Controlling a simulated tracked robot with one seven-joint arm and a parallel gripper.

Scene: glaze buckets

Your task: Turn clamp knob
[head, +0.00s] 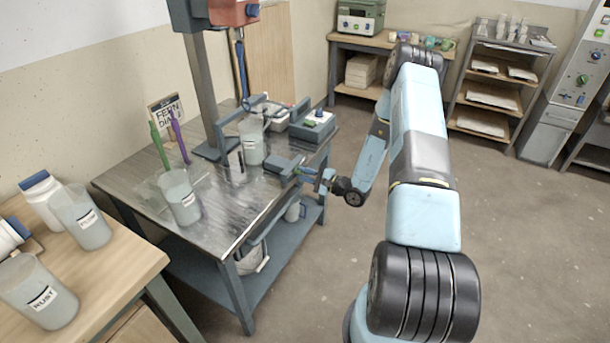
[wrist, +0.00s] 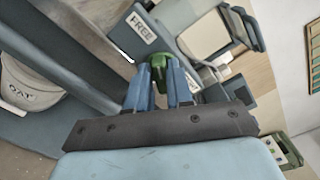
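The green clamp knob (wrist: 154,58) shows in the wrist view, just below a block labelled FREE (wrist: 142,28). My gripper (wrist: 160,68) has its two blue fingers on either side of the knob's near part, with no clear gap beside it, so it looks shut on it. In the head view my gripper (head: 312,176) reaches the knob (head: 298,170) from the right, at the table's right edge. The grey clamp body (head: 280,164) sits by that edge. The fingers hide part of the knob.
The metal table (head: 215,222) holds a stand, a jug (head: 252,142) in the middle and a glaze beaker (head: 180,196) at left. Buckets stand on its lower shelf. A wooden bench (head: 120,265) with containers is at lower left. The floor to the right is open.

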